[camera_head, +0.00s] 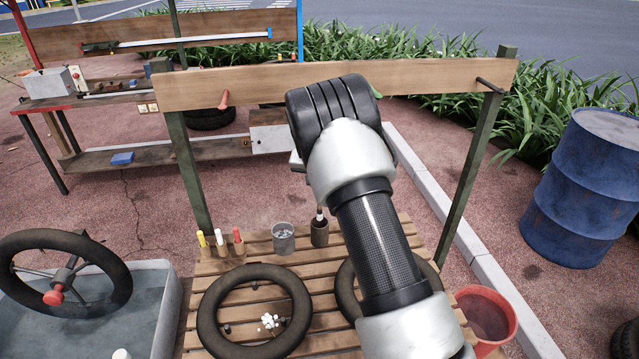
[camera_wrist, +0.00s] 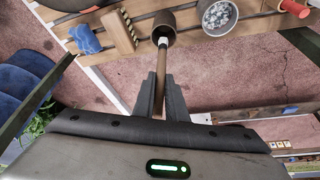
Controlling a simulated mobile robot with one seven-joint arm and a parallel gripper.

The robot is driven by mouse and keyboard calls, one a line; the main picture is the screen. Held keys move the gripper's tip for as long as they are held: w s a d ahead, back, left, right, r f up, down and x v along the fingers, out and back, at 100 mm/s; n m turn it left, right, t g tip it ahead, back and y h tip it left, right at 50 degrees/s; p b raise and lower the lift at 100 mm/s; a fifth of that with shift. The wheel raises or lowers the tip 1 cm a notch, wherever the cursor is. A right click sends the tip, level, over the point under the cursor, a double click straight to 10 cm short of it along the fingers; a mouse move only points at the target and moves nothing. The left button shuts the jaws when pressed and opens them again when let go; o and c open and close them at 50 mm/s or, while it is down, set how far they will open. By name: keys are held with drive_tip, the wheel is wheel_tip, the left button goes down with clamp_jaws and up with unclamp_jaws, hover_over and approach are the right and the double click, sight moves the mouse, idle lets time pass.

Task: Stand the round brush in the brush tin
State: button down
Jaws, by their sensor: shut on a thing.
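My gripper (camera_wrist: 162,92) is shut on the wooden handle of the round brush (camera_wrist: 163,60) in the wrist view. My arm hides most of the gripper there.
Tyres (camera_head: 207,312) lie in front. A wooden rail (camera_head: 220,87) crosses above.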

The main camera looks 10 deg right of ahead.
drive_tip(key=shift+f+b, duration=2.2)
drive_tip(key=shift+f, duration=1)
drive_tip(key=c, duration=1.7)
unclamp_jaws()
drive_tip(key=v, duration=1.7)
drive_tip(key=shift+s+r, duration=0.1)
drive_tip(key=shift+r, duration=0.1)
